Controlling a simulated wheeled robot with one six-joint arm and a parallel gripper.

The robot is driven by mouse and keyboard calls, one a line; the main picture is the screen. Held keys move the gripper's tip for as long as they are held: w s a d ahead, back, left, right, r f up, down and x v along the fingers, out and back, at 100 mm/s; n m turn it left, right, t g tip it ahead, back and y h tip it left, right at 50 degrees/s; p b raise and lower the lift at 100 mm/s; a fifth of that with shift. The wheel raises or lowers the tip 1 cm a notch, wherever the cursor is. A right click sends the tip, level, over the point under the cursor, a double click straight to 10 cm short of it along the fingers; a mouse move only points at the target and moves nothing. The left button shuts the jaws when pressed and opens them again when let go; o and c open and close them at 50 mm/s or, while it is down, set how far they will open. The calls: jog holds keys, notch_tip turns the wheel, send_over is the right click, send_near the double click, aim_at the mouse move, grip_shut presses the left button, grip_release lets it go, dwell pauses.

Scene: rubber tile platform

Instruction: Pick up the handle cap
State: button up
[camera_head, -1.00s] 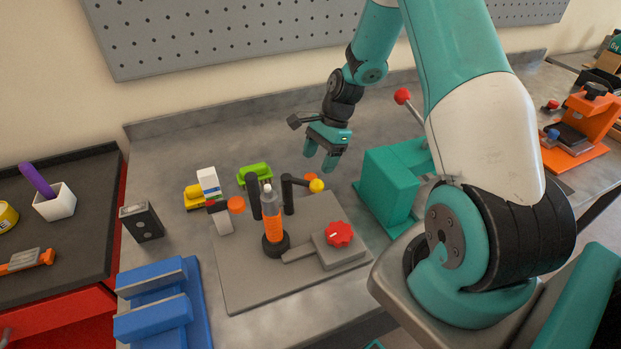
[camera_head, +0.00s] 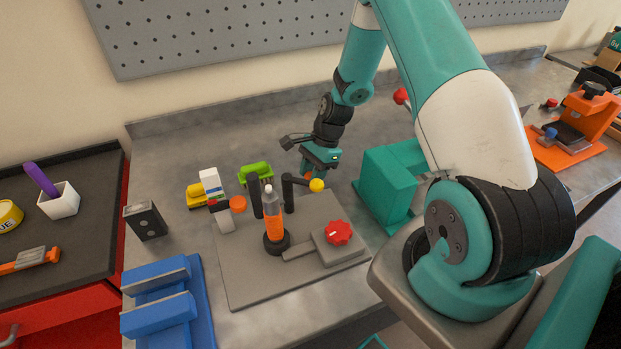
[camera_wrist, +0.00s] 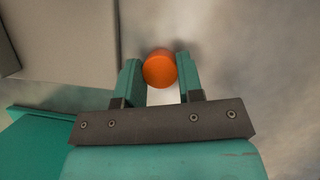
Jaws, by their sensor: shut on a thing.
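The handle cap appears to be the small round orange piece (camera_wrist: 159,68) between the two teal fingers in the wrist view. In the head view the orange cap (camera_head: 308,175) shows only partly below my gripper (camera_head: 312,171), behind the grey plate. My gripper, also in the wrist view (camera_wrist: 160,74), is shut on the cap, with one finger on each side. I cannot tell whether the cap touches the bench.
A grey fixture plate (camera_head: 245,278) holds a bottle (camera_head: 273,215), black posts, a yellow ball (camera_head: 317,185) and a red knob (camera_head: 338,232). A teal press (camera_head: 385,187) stands right of my gripper. A green part (camera_head: 255,174) lies left. Bench behind is clear.

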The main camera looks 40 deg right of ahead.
notch_tip(320, 180, up, 20)
jog(key=b, duration=0.1)
jog(key=shift+b, duration=0.3)
jog(key=shift+o, duration=0.4)
